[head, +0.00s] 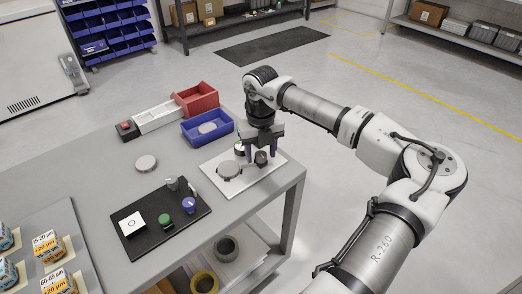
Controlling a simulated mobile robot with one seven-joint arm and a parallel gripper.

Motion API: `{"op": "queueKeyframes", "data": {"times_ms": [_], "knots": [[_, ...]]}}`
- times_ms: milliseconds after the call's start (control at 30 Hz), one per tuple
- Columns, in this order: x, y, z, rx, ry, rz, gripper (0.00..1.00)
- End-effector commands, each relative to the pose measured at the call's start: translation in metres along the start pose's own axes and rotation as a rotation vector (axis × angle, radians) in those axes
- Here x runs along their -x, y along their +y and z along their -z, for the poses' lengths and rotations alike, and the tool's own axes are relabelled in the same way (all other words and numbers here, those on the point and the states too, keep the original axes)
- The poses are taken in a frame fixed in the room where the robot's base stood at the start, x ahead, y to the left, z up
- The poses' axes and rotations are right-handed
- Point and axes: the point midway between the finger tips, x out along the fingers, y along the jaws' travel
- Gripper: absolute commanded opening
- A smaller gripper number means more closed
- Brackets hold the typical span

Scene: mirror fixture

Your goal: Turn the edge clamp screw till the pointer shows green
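The mirror fixture is a pale plate (243,184) near the table's right corner. A round grey disc (229,170) sits on it. A dark knob (261,158), which looks like the clamp screw, stands on the plate right of the disc. A small dial (239,148) shows behind, partly hidden by my gripper; its pointer and colours are too small to read. I see no clear contact between fingers and knob.
A black mat (150,240) with small coloured knobs lies left. A loose disc (146,163) lies on the table (100,180). Small boxes (47,247) stand front left.

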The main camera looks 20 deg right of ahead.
Motion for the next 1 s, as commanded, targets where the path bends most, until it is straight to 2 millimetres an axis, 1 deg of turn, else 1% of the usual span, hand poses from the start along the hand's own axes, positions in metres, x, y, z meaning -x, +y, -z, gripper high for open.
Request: {"op": "queueKeyframes", "data": {"times_ms": [33, 300, 333, 467, 667, 867, 1000], "knots": [[0.0002, 0.0, 0.0, 0.0, 0.0, 0.0, 0.45], [0.0005, 0.0001, -0.0001, 0.0, 0.0, 0.0, 0.09], [0.0005, 0.0001, -0.0001, 0.0, 0.0, 0.0, 0.08], [0.0001, 0.0001, -0.0001, -0.005, 0.0, 0.0, 0.08], [-0.0014, -0.0003, -0.0004, -0.06, -0.001, 0.002, 0.08], [-0.003, -0.0004, -0.0005, -0.186, -0.002, 0.003, 0.08], [-0.0033, 0.0, -0.0005, -0.302, -0.002, 0.003, 0.08]]}}
